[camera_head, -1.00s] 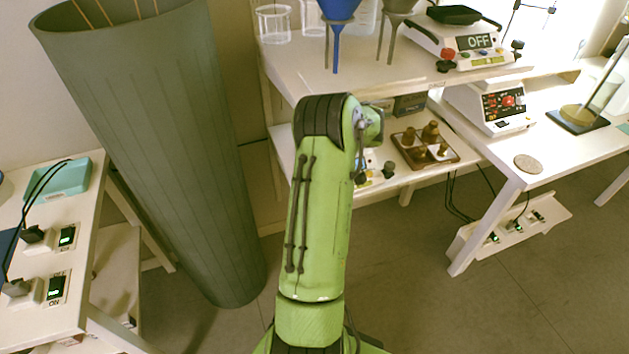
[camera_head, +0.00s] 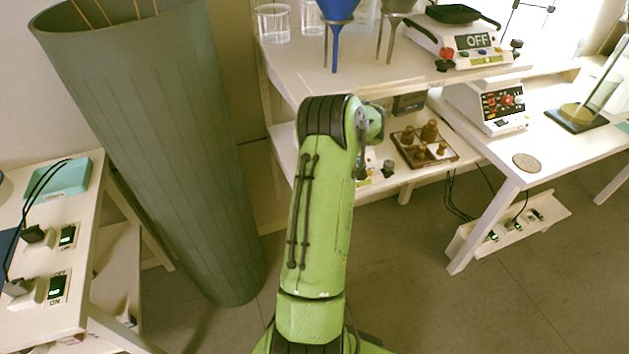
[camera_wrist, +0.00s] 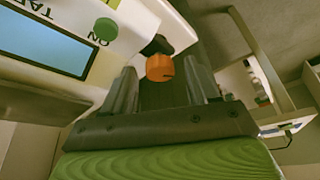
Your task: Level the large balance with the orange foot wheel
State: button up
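The large balance (camera_wrist: 120,20) fills the upper left of the wrist view, with a pale blue display (camera_wrist: 40,40) and a green button (camera_wrist: 105,28). The orange foot wheel (camera_wrist: 160,68) sits at its corner, below a dark mount. My gripper (camera_wrist: 160,72) is open, with one grey finger on each side of the wheel. The wheel is near the fingertips, with visible gaps at its sides; I cannot tell whether either finger touches it. In the head view my arm hides the gripper and the orange wheel.
A wooden weight tray (camera_head: 425,160) lies on the lower shelf. A tall grey-green cylinder (camera_head: 165,150) stands left of my arm. Floor (camera_head: 415,275) is clear at front right.

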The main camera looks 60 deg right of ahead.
jog(key=shift+r, duration=0.25)
jog(key=shift+s+r+p, duration=0.3)
jog(key=shift+r+p, duration=0.3)
jog(key=s+d+p, duration=0.1)
jog(key=s+d, duration=0.1)
jog(key=s, duration=0.9)
jog(key=shift+s+d+f+p, duration=0.15)
jog(key=shift+s+f+p, duration=0.1)
jog(key=shift+s+p, duration=0.1)
